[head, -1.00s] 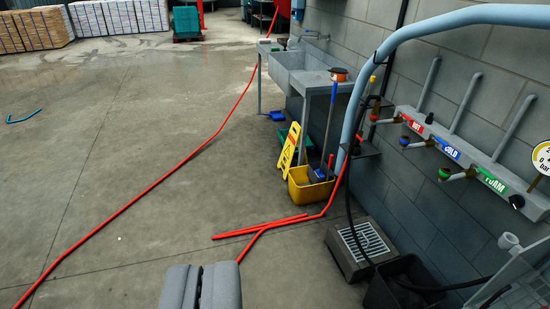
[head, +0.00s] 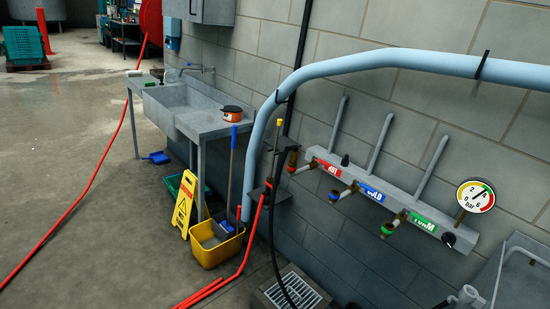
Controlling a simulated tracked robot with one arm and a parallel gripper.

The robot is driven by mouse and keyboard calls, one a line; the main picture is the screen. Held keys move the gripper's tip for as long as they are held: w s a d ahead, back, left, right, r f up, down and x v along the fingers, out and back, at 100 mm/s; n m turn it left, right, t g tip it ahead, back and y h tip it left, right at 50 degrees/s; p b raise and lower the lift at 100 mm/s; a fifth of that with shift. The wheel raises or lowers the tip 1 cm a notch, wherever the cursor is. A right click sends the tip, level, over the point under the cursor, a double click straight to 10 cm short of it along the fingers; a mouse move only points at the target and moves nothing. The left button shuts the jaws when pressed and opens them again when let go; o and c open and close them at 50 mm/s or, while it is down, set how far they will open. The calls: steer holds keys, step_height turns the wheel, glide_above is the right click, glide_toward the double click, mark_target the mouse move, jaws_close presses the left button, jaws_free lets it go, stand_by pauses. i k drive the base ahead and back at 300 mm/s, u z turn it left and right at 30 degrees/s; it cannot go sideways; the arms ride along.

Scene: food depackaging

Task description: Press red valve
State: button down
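The red valve (head: 292,169) is the small red-ended tap below the red "HOT" label (head: 328,168), at the left end of the grey wall manifold (head: 405,198). It is small, and I cannot tell its setting. A blue-ended tap (head: 334,196) sits by the "COLD" label (head: 372,193), and a green-ended tap (head: 386,230) by the "FOAM" label (head: 421,222). My gripper is not in this view, so its distance from the valve does not show.
A pale blue pipe (head: 385,62) arches along the wall. A sink (head: 160,103), yellow bucket (head: 215,248) and yellow sign (head: 183,205) stand left of the taps. A floor drain (head: 293,293) lies below. A pressure gauge (head: 475,196) is at right. Open floor is at left.

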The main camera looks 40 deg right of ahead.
mark_target(314, 159)
steer(key=z, duration=0.2)
steer(key=i, duration=1.3)
steer(key=z, duration=0.85)
steer(key=i, duration=1.1)
steer(key=z, duration=1.1)
steer(key=i, duration=0.6)
steer(key=z, duration=0.35)
